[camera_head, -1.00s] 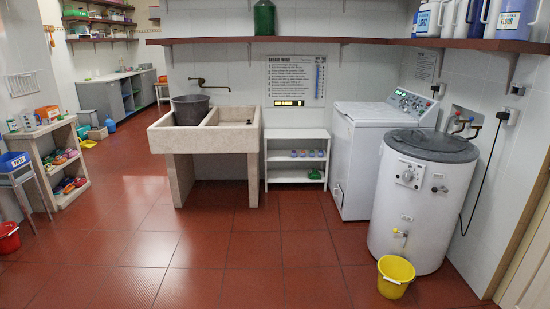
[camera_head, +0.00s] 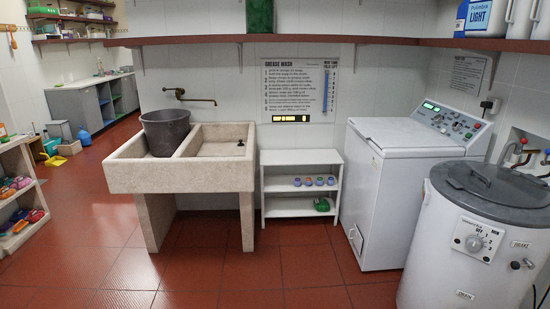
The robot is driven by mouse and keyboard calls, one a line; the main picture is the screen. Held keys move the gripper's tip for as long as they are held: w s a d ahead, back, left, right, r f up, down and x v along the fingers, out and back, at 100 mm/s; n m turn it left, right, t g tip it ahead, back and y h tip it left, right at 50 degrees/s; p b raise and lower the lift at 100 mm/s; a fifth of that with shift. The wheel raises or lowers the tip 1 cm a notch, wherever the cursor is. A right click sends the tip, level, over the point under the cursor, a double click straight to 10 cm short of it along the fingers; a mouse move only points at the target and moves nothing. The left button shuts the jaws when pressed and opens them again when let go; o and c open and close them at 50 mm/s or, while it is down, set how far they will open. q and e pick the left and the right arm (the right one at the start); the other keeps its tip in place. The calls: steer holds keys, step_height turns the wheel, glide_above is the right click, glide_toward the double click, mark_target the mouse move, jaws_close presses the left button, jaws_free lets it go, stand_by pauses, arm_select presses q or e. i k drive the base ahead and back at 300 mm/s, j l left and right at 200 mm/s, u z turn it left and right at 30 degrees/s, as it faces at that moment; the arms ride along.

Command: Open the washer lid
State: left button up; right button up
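Two machines stand at the right in the head view. The white top-loading washer (camera_head: 408,190) has a control panel (camera_head: 453,122) along its back right edge, and its flat white lid (camera_head: 402,135) is down. In front of it, to the right, is a round white tub machine (camera_head: 462,250) with a dial on its front. Its dark grey round lid (camera_head: 488,184) with a handle lies shut on top. The tub's right and lower parts are cut off by the picture's edge. Neither of my grippers is in view.
A stone double sink (camera_head: 185,170) holding a dark bucket (camera_head: 166,131) stands left of centre. A low white shelf (camera_head: 300,185) fills the gap before the washer. A brown wall shelf (camera_head: 300,40) runs above. The red tiled floor (camera_head: 270,280) in front is clear.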

mark_target(386, 133)
steer(key=i, duration=1.95)
